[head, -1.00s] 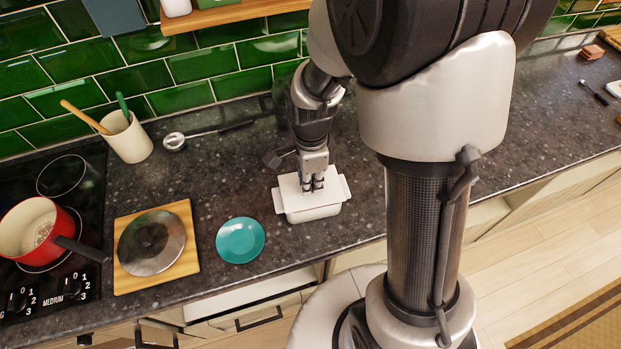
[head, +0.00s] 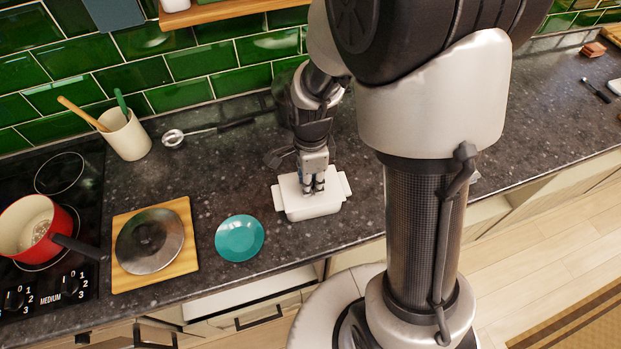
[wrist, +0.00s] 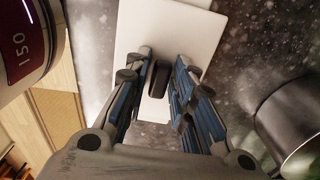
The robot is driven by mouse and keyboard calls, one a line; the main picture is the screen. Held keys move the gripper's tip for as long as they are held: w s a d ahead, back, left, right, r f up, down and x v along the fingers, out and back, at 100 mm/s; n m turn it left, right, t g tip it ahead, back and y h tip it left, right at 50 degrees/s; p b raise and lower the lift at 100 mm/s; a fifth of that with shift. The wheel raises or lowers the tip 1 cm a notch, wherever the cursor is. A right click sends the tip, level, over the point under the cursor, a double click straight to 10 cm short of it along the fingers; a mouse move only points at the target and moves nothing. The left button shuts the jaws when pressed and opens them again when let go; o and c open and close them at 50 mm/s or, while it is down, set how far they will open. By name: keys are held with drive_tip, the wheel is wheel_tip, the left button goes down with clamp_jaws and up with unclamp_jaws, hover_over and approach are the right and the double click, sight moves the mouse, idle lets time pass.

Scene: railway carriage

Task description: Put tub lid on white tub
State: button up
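The white tub (head: 317,213) stands on the dark counter near its front edge, in the head view. The white tub lid (head: 288,189) lies over its top, its ends jutting out at left and right; I cannot tell if it is fully seated. My gripper (head: 313,187) points down at the middle of the lid. In the wrist view, my gripper (wrist: 164,62) has its fingers close on both sides of the dark handle (wrist: 159,78) on the lid (wrist: 185,30). The lid hides most of the tub.
A teal plate (head: 240,238) lies left of the tub. Further left are a wooden board (head: 122,276) with a pan lid (head: 150,241), a red pan (head: 40,225) on the hob, and a utensil pot (head: 126,137). A ladle (head: 173,138) lies behind. Counter right of the tub is mostly clear.

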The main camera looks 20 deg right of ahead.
drive_tip(key=shift+o, duration=1.2)
drive_tip(key=shift+r, duration=0.1)
wheel_tip(320, 180, up, 12)
drive_tip(key=s+r+n+t, duration=0.2)
drive_tip(key=s+r+n, duration=0.2)
drive_tip(key=s+n, duration=0.3)
drive_tip(key=s+r+n+t, duration=0.2)
drive_tip(key=s+r+n, duration=0.2)
drive_tip(key=s+n, duration=0.4)
drive_tip(key=n, duration=0.4)
drive_tip(key=shift+r+t, duration=0.3)
drive_tip(key=shift+r, duration=0.1)
